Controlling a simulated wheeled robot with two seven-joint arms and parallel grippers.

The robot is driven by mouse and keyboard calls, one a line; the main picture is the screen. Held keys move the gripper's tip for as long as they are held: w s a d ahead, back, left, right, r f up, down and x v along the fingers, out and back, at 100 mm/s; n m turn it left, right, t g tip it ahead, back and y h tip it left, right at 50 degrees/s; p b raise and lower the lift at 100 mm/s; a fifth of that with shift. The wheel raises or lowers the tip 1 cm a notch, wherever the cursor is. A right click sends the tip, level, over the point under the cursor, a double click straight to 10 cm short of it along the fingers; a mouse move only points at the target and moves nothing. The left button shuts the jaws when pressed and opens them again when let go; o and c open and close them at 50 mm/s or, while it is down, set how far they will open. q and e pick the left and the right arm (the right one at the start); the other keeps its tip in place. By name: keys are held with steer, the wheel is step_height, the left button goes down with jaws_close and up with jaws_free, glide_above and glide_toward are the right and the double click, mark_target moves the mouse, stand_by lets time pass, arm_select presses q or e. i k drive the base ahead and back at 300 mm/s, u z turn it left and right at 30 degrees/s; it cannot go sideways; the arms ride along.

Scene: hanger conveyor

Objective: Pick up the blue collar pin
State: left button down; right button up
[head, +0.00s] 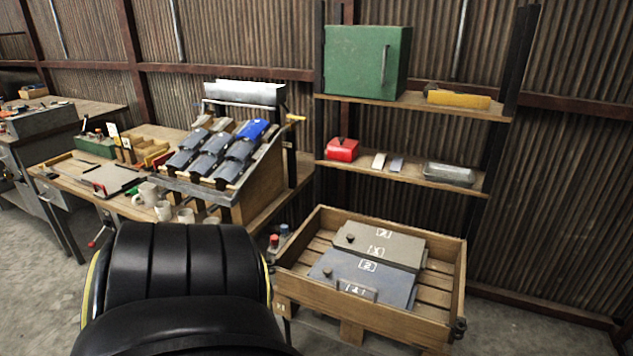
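A small blue-topped piece (284,229) stands beside a red-topped piece (274,240), just left of the wooden crate. It may be the blue collar pin, but it is too small to be sure. A larger, bright blue curved piece (251,130) lies in the top row of the sloped rack, among several grey ones. Neither of my grippers is in view.
The wooden crate (455,290) holds flat grey and blue-grey plates. The sloped rack (262,180) stands on a cluttered workbench with mugs (164,210). Wall shelves (410,178) carry a green cabinet (362,60) and a red box (342,149). Bare floor shows at left.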

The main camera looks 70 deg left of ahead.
mark_target(284, 227)
steer(key=u, duration=2.45)
